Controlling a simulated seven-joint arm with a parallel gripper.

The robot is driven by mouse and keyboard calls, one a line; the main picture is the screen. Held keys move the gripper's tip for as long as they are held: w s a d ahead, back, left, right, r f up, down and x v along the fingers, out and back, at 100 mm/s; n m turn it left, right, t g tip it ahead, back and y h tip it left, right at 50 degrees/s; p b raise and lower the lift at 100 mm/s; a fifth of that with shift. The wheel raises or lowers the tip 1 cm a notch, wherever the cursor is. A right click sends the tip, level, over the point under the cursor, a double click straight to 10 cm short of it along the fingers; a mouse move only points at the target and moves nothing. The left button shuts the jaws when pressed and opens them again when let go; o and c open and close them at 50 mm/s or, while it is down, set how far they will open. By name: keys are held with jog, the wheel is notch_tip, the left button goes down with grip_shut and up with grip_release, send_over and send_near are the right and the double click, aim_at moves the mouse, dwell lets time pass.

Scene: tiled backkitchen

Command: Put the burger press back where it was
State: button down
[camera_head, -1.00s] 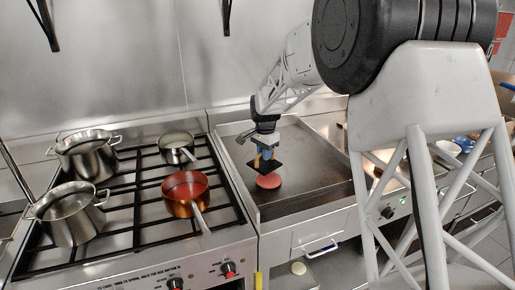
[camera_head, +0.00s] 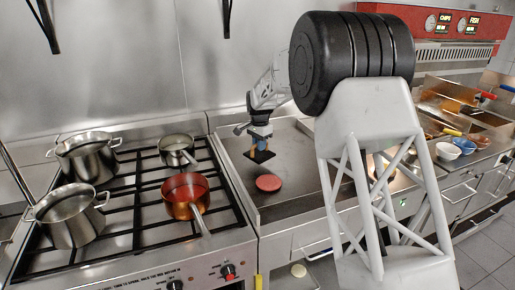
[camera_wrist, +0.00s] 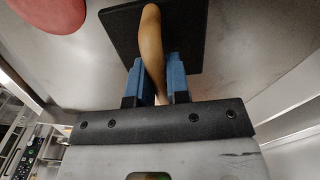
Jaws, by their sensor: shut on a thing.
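The burger press has a flat black square plate and a wooden handle. In the head view the press (camera_head: 259,156) hangs above the steel griddle (camera_head: 290,183), just behind a round red patty (camera_head: 268,183). My gripper (camera_head: 261,138) is shut on its handle. In the wrist view the blue fingertips (camera_wrist: 160,82) stand on both sides of the wooden handle (camera_wrist: 151,45), with the black plate (camera_wrist: 122,22) beyond. The patty (camera_wrist: 48,12) shows there at the upper left, apart from the plate.
A stove with a copper pan (camera_head: 180,205) and steel pots (camera_head: 88,160) stands left of the griddle. Bowls (camera_head: 448,151) and fryers (camera_head: 455,105) are at the right. The griddle around the patty looks clear.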

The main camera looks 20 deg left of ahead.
jog(key=shift+w+a+f, duration=0.1)
jog(key=shift+w+a, duration=0.55)
jog(key=shift+w, duration=0.3)
jog(key=shift+w+a+f, duration=0.1)
jog(key=shift+w+a, duration=0.5)
jog(key=shift+w, duration=0.35)
jog(key=shift+f, duration=1.75)
jog(key=shift+f, duration=0.1)
jog(key=c, duration=1.1)
grip_release()
jog(key=shift+f, duration=0.1)
